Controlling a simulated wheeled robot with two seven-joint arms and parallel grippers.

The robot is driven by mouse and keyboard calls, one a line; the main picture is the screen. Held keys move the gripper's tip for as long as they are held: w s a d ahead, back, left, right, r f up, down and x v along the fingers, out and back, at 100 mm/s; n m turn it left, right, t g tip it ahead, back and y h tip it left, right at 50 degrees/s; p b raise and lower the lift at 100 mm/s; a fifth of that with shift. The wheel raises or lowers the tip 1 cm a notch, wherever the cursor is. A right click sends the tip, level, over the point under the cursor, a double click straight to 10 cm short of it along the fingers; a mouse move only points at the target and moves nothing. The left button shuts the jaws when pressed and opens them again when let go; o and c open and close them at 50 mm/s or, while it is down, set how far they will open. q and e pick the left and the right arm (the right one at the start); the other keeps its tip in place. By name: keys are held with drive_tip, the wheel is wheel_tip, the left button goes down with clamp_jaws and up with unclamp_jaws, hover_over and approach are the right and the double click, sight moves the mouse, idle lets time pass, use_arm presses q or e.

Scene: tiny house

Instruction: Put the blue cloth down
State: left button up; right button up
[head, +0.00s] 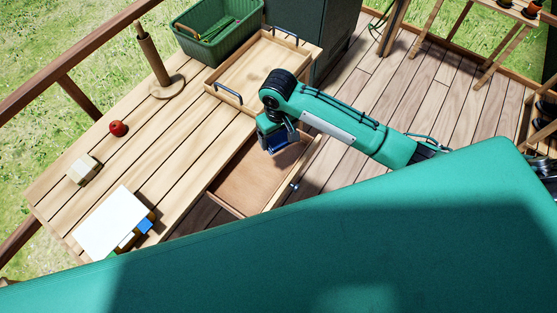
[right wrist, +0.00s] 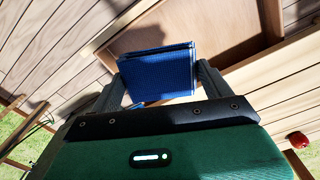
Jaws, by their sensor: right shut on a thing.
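My right gripper (head: 287,148) is over the open drawer (head: 240,177) in the head view. In the right wrist view the gripper (right wrist: 157,85) is shut on a folded blue cloth (right wrist: 158,72), which sits between its two fingers. The cloth also shows as a small dark blue patch in the head view (head: 279,144), partly hidden by the gripper. The drawer's bare bottom shows to the left of the gripper, and the drawer also shows in the right wrist view (right wrist: 215,22). I cannot tell whether the cloth touches the drawer. My left gripper is not in view.
A wooden tray (head: 228,97) with dark handles and a green basket (head: 240,42) stand at the back of the table (head: 140,165). A red apple (head: 117,128), a pale block (head: 83,168) and a white board (head: 110,222) are at the left. The table's middle is clear.

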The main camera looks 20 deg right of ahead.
sight(278, 137)
wheel_tip(278, 137, down, 15)
drive_tip(key=shift+f+p, duration=0.1)
drive_tip(key=shift+p, duration=0.4)
drive_tip(key=shift+f, duration=0.15)
drive_tip(key=o, duration=0.9)
wheel_tip(278, 137, up, 12)
drive_tip(key=shift+r+b, duration=0.2)
drive_tip(key=shift+b, duration=0.2)
